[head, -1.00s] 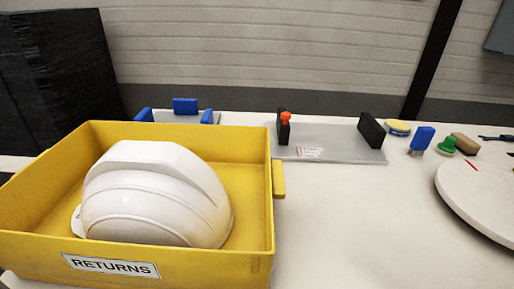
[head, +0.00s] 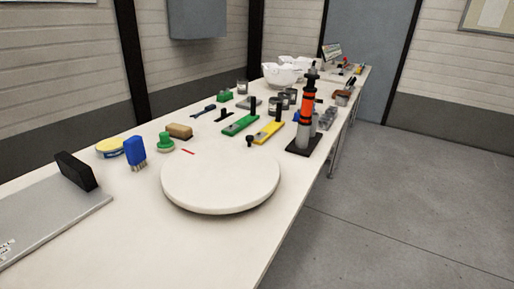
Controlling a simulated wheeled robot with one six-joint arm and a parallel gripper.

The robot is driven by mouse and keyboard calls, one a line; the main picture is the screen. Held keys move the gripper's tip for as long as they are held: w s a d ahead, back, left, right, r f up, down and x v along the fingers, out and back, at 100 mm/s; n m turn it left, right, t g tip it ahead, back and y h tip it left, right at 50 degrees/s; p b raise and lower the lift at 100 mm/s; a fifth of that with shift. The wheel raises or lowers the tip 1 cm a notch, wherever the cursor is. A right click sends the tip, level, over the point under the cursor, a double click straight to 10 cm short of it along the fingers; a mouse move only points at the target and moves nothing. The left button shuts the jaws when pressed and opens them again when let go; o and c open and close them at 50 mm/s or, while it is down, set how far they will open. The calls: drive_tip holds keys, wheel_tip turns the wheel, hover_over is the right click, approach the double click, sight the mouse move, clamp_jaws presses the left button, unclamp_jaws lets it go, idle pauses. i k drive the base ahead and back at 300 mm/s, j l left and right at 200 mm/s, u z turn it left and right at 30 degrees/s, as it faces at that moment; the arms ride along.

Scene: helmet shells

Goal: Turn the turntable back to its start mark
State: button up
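The turntable (head: 220,178) is a plain white round disc on the white table, at the middle of the head view. I see no matching mark on the disc's upper face. The side of the disc facing away is hidden. My gripper is not in view.
Behind the disc are a green knob (head: 165,142), a blue brush (head: 135,152) and a tan block (head: 180,131). A black and orange tool (head: 307,112) stands on a black base to the right. A grey plate (head: 55,220) lies left. The front table is clear.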

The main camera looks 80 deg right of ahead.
sight(223, 177)
drive_tip(key=z, duration=1.75)
drive_tip(key=i+l, duration=0.5)
drive_tip(key=k+z, duration=0.05)
